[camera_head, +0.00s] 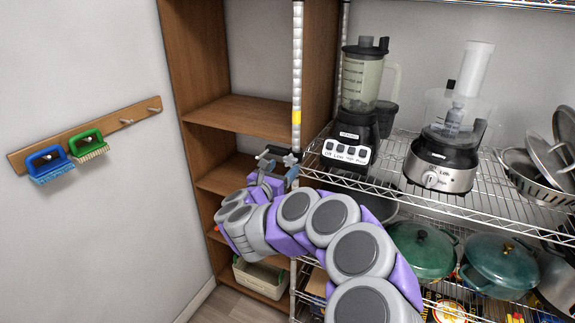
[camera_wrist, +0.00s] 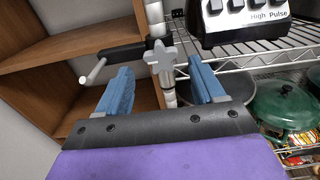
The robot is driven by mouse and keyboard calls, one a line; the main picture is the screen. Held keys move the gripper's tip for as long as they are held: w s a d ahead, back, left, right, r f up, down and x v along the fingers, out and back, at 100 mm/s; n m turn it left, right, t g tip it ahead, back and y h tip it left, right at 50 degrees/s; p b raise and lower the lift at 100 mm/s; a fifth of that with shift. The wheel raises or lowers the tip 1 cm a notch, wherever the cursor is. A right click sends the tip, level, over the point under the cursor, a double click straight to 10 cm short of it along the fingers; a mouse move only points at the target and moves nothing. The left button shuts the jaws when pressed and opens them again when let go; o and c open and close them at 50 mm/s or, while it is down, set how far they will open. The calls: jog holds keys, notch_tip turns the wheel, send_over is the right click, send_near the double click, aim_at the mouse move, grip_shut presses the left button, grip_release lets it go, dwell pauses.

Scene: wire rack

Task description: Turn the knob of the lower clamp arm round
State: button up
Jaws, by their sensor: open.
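A clamp arm (camera_wrist: 118,55) is fixed to the rack's upright post. Its grey star-shaped knob (camera_wrist: 160,58) shows in the wrist view, just beyond and between my blue fingertips. In the head view the knob (camera_head: 290,160) shows small beside the post, above my gripper (camera_head: 268,172). My gripper (camera_wrist: 158,80) is open, with one finger on each side of the knob and a gap to each. I cannot tell whether the fingertips reach as far as the knob. A light rod end (camera_wrist: 92,72) sticks out at the clamp arm's left.
The wire rack's post (camera_head: 297,75) stands beside wooden shelves (camera_head: 250,115). A blender (camera_head: 357,100) and a food processor (camera_head: 445,150) stand on the upper wire shelf. Green pots (camera_head: 425,255) sit below. A green brush (camera_head: 88,145) and a blue brush (camera_head: 48,163) hang on the left wall.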

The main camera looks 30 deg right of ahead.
aim_at(289, 162)
jog(key=shift+x, duration=2.2)
jog(key=shift+c, duration=0.5)
jog(key=c, duration=1)
jog(key=shift+o, duration=0.2)
